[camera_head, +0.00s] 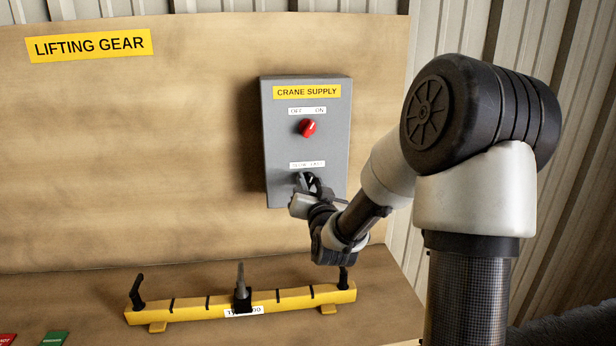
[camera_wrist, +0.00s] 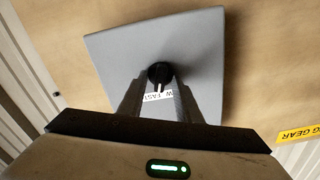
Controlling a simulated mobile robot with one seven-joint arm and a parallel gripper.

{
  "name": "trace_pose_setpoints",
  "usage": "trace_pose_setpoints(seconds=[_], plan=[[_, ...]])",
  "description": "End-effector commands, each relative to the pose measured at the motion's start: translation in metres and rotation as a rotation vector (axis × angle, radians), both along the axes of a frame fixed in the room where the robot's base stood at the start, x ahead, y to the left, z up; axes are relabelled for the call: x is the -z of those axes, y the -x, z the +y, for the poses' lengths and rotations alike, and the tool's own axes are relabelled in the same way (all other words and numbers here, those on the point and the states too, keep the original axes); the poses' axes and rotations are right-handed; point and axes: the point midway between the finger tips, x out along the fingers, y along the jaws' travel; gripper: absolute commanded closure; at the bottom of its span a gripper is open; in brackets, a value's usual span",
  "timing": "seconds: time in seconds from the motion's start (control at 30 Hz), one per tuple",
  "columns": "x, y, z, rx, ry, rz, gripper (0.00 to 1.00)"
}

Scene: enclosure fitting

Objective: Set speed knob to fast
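The grey crane supply box (camera_head: 280,140) hangs on the wooden board. Its black speed knob (camera_wrist: 159,72) shows in the wrist view between the tips of my gripper (camera_wrist: 158,88). A white label (camera_wrist: 157,97) reading "W FAST" lies beside the knob, partly hidden by the fingers. In the head view my gripper (camera_head: 308,184) is at the lower part of the box and mostly hides the knob. The fingers reach to both sides of the knob. I cannot tell whether they press on it. The knob's pointer direction is not clear.
Above is a red knob (camera_head: 307,128) under an OFF/ON label (camera_head: 307,110). Below, a yellow lifting beam (camera_head: 190,306) with black handles lies on the wooden bench (camera_head: 80,290). A red card and a green card (camera_head: 54,338) lie at the lower left.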

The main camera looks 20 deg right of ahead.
Motion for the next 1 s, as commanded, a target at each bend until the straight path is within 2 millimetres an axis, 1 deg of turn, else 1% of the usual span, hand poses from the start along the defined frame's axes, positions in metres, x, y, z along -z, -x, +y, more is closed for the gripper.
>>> trace_pose_setpoints(seconds=[0.33, 0.47, 0.5, 0.53, 0.67, 0.8, 1.0], plan=[[0.0001, 0.0007, -0.0001, 0.000, 0.000, 0.000, 0.69], [0.0000, 0.0006, -0.0001, 0.000, 0.000, 0.000, 0.91], [-0.0001, 0.0006, 0.0000, 0.000, 0.000, 0.000, 0.97], [-0.0001, 0.0006, 0.0000, 0.000, 0.000, 0.000, 1.00], [0.0008, 0.0006, 0.0000, 0.000, -0.005, -0.002, 1.00], [0.0044, 0.0006, -0.0004, 0.000, -0.089, -0.020, 1.00], [0.0007, 0.0006, -0.0010, 0.000, -0.193, -0.035, 1.00]])
